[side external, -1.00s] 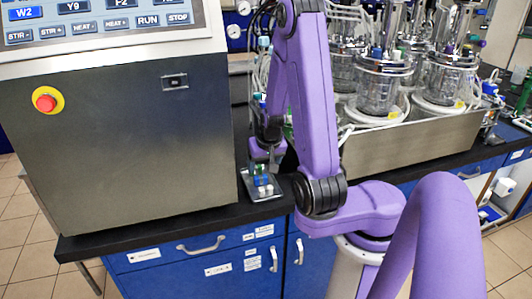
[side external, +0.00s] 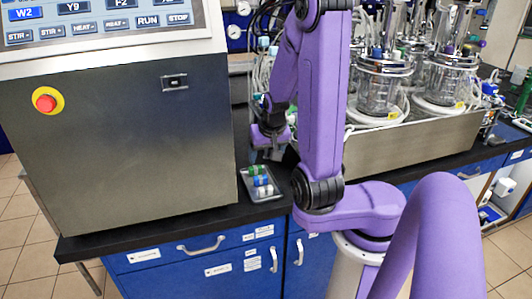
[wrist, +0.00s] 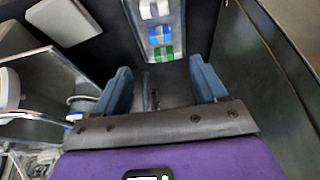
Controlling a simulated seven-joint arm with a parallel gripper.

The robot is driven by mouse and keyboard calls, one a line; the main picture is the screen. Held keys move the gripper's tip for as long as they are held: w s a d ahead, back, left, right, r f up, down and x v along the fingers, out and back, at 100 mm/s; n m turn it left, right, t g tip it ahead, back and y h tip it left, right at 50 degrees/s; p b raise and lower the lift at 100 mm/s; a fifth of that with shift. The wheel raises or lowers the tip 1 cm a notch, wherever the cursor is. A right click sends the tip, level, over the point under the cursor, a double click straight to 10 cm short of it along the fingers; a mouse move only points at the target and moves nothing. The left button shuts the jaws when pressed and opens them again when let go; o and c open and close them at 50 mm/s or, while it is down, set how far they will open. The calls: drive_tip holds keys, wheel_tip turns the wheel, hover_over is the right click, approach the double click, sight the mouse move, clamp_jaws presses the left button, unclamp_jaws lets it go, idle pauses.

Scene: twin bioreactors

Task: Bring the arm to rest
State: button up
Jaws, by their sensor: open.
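My gripper (side external: 270,146) is raised above the bench, just behind and above a small metal tray (side external: 276,195). In the wrist view its two blue-grey fingers (wrist: 160,80) are spread apart with nothing between them. The tray holds a green piece (side external: 256,170), a blue piece (side external: 260,181) and white pieces (side external: 264,190). In the wrist view the tray (wrist: 178,12) lies beyond the fingertips, with its green (wrist: 163,53), blue (wrist: 160,35) and white (wrist: 155,9) pieces in a row. The fingers look clear of them.
A large control cabinet (side external: 130,135) with a screen (side external: 100,18) and a red stop button (side external: 46,103) stands close on the left. Glass bioreactor vessels (side external: 378,88) stand in a metal trough (side external: 420,140) on the right. Tubing hangs behind my gripper. The black bench edge (side external: 150,232) runs in front.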

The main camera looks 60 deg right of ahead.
drive_tip(key=shift+w+r, duration=0.1)
drive_tip(key=shift+w, duration=0.05)
drive_tip(key=shift+a+r+n+g+y, duration=0.8)
drive_tip(key=shift+a+r+n+g, duration=0.65)
drive_tip(key=shift+r, duration=2.3)
drive_tip(key=s+a+f+n+y, duration=0.2)
drive_tip(key=s+a+n, duration=1.2)
drive_tip(key=n, duration=0.4)
drive_tip(key=shift+s+a+n, duration=0.25)
drive_tip(key=shift+s+n, duration=0.1)
drive_tip(key=shift+s, duration=0.25)
